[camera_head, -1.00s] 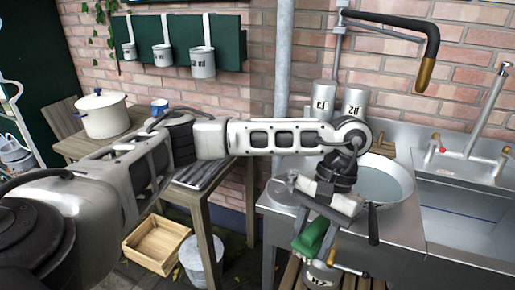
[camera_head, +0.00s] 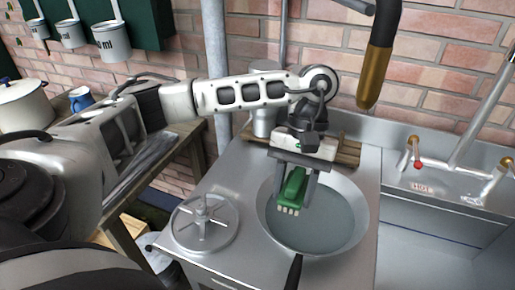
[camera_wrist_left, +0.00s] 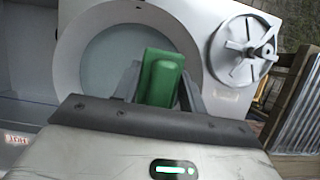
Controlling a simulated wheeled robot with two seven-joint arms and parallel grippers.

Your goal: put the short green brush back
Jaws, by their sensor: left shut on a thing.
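The short green brush (camera_head: 293,188) has a green back and pale bristles that point down in the head view. My left gripper (camera_head: 292,196) is shut on it and holds it over the wide metal pan (camera_head: 340,215). In the left wrist view the green brush (camera_wrist_left: 162,78) sits between the fingers of my left gripper (camera_wrist_left: 160,92), with the round pan (camera_wrist_left: 92,60) behind it. The bristles are hidden there. I cannot tell how high the brush is above the pan. My right gripper is not in view.
A round metal lid-like disc with a spoked handle (camera_head: 204,222) lies on the steel counter left of the pan. A wooden rack (camera_head: 345,150) is behind the pan. A sink with taps (camera_head: 440,210) is at the right. A brown-tipped dark pipe (camera_head: 375,75) hangs above.

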